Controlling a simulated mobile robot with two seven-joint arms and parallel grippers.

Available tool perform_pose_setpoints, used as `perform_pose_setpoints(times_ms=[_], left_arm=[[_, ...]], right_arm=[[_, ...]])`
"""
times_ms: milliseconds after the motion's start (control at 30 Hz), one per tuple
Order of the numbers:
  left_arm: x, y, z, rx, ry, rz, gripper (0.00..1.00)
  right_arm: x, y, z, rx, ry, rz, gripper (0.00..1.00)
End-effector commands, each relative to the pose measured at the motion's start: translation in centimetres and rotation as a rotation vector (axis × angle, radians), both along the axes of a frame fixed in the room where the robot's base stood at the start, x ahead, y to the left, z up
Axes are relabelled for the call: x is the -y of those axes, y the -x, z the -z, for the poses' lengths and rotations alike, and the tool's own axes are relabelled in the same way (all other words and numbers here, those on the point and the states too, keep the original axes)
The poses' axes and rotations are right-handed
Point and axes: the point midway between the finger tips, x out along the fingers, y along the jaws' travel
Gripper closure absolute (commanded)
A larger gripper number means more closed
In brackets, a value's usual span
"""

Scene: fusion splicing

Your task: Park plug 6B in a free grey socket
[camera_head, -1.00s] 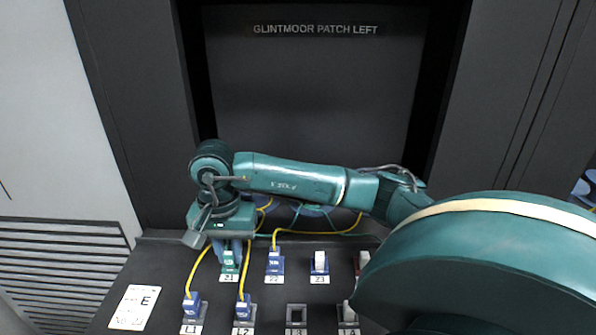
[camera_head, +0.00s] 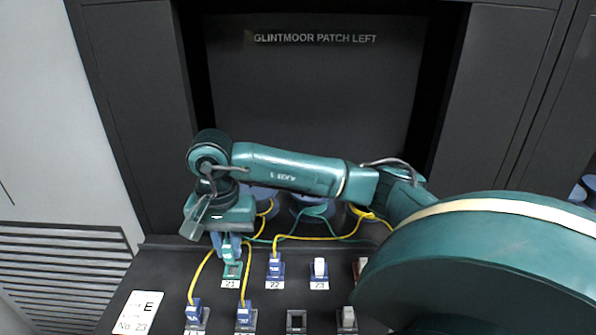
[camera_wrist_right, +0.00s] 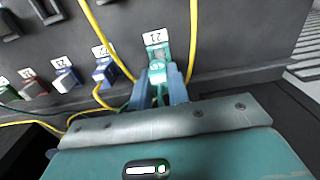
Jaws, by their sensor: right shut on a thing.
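My right gripper (camera_head: 230,247) points down above the green socket Z1 (camera_head: 232,271). It is shut on a green plug (camera_wrist_right: 157,72), which shows between the blue fingers in the right wrist view. The plug appears raised out of socket Z1; the wrist view shows the socket (camera_wrist_right: 155,38) just beyond it. I cannot read the marking on the plug. A grey socket (camera_head: 297,319) in the front row looks empty. Another grey socket (camera_head: 348,318), right of it, has a pale block in it. My left gripper is not in view.
A blue plug (camera_head: 275,264) with a yellow cable sits in Z2. Blue socket Z3 (camera_head: 319,270) holds a white block. Two blue plugs (camera_head: 194,312) (camera_head: 244,314) with yellow cables stand in the front row. A label card (camera_head: 139,312) lies left. My right arm hides the panel's right side.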

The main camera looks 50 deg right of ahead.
Motion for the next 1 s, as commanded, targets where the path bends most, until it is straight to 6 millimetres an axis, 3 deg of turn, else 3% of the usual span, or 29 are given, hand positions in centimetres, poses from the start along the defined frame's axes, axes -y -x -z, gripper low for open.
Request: perform_pose_setpoints(times_ms=[533,1000], left_arm=[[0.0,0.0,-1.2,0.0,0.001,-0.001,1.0],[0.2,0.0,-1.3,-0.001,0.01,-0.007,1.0]], right_arm=[[0.0,0.0,-2.3,0.001,0.0,0.0,1.0],[0.0,-0.5,-2.4,0.002,-0.003,0.002,1.0]])
